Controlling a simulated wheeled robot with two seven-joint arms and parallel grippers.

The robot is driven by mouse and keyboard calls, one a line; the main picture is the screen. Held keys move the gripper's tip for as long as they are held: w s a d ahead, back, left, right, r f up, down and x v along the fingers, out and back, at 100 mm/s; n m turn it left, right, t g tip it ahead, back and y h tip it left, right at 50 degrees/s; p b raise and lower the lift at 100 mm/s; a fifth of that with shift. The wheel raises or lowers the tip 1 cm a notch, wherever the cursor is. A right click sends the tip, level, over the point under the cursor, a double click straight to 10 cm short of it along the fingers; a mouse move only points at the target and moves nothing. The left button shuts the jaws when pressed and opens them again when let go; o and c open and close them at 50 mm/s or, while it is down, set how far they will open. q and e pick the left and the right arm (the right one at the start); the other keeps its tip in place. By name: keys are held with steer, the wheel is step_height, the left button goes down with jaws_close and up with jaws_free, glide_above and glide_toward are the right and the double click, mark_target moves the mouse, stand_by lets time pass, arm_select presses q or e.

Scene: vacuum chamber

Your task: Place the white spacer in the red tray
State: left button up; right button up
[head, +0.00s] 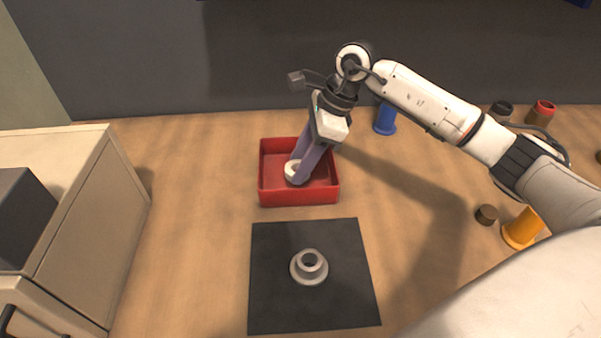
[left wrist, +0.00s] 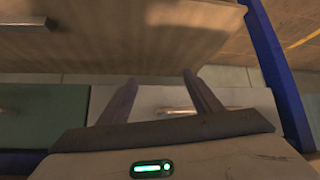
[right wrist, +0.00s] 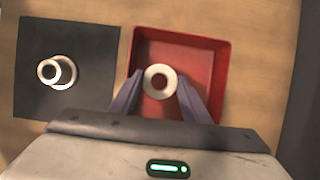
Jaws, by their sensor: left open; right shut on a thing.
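The white spacer (head: 296,172) is a short ring with a central hole. It is inside the red tray (head: 298,198), and it also shows in the right wrist view (right wrist: 160,70). My right gripper (head: 299,174) reaches down into the tray and is shut on the spacer, one finger on each side of it. Whether the spacer touches the tray floor I cannot tell. The red tray also shows in the right wrist view (right wrist: 222,75). My left gripper (left wrist: 160,85) is open and empty, away from the tray, in front of wooden and pale cabinet surfaces.
A grey flanged ring (head: 309,267) sits on a black mat (head: 265,310) in front of the tray. A blue flanged part (head: 385,119) stands behind right. A beige cabinet (head: 90,220) is at left.

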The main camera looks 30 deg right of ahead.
steer(key=shift+f, duration=2)
steer(key=shift+f, duration=0.15)
steer(key=o, duration=0.7)
steer(key=shift+o, duration=0.2)
steer(key=v, duration=1.2)
steer(key=shift+b, duration=0.4)
